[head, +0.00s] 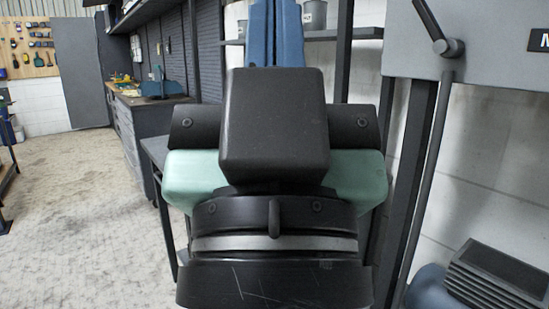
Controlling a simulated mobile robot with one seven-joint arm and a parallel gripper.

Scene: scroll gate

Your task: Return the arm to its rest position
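My own arm fills the middle of the head view, with a black block (273,125) in front, mint-green covers on both sides and a dark banded joint below. It is centred in the picture and looks folded close to my body. Two blue upright strips (275,35) rise side by side behind the black block and run out of the top edge. I cannot tell whether they are part of my gripper. No fingertips can be made out, and nothing is seen held.
A grey panel with a lever (437,35) stands close at the right, with a dark post below. A dark ribbed unit (497,278) sits low right. A workbench (150,105) and pegboard (28,48) are farther left. The floor (75,215) at left is mostly clear.

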